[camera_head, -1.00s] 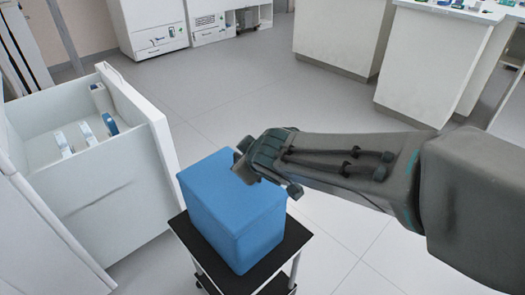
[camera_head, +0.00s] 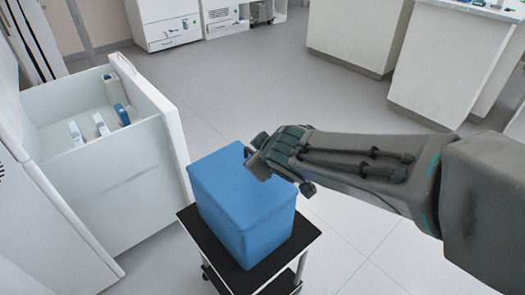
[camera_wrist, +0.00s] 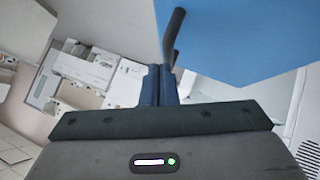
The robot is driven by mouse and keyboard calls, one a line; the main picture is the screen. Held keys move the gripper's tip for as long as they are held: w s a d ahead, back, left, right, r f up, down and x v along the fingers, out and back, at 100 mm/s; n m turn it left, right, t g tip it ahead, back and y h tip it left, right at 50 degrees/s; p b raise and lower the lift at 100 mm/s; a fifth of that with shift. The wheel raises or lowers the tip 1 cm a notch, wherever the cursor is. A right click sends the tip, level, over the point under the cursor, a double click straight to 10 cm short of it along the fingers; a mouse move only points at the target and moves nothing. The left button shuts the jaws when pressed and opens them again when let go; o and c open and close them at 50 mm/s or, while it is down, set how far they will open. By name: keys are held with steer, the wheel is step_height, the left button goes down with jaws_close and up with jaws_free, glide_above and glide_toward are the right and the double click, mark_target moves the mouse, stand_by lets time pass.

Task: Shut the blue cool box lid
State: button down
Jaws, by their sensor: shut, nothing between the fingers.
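The blue cool box (camera_head: 240,222) stands upright on a small black-topped cart. Its lid (camera_head: 228,183) lies flat across the top, and no open gap shows. My gripper (camera_head: 257,166) is at the far right edge of the lid, shut and empty, and hides part of that edge. I cannot tell whether it touches the lid. In the wrist view, the two dark fingers of my gripper (camera_wrist: 158,85) are together, and a blue face of the cool box (camera_wrist: 235,40) fills the upper right. A dark curved bar shows beyond the fingertips; what it belongs to is unclear.
The black cart (camera_head: 262,272) extends slightly beyond the box. An open white drawer (camera_head: 118,165) with several small items stands close at the left. White counters (camera_head: 355,35) stand at the back right. The grey floor between is clear.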

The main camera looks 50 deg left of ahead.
steer(key=s+d+r+p, duration=0.2)
steer(key=d+r+p, duration=0.5)
steer(key=r+p, duration=0.3)
steer(key=shift+s+r+p, duration=0.3)
steer(key=shift+r+p, duration=0.05)
steer(key=shift+r, duration=0.05)
steer(key=w+d+r+m+t+h+p, duration=0.1)
steer(key=w+d+r+m+h+p, duration=0.2)
steer(key=d, duration=0.4)
steer(key=w+d+r+m+t+h+p, duration=0.1)
steer(key=w+d+r+m+p, duration=0.15)
steer(key=w+d, duration=0.4)
steer(key=w+d+r+m+h+p, duration=0.2)
steer(key=w+d+m+p, duration=0.1)
steer(key=d, duration=0.6)
steer(key=s+d+r+m+g+h+p, duration=0.1)
steer(key=s+d+r+m+p, duration=0.1)
steer(key=d, duration=0.5)
steer(key=s+d+r+m+g+h+p, duration=0.1)
steer(key=s+d+r+m+p, duration=0.1)
steer(key=d, duration=0.6)
steer(key=s+d+r+m+g+h+p, duration=0.1)
steer(key=s+d+r+m+p, duration=0.1)
steer(key=s+d+m+p, duration=0.2)
steer(key=s+d+m, duration=0.1)
steer(key=d+m, duration=0.2)
steer(key=shift+d+g, duration=0.25)
steer(key=shift+g, duration=0.05)
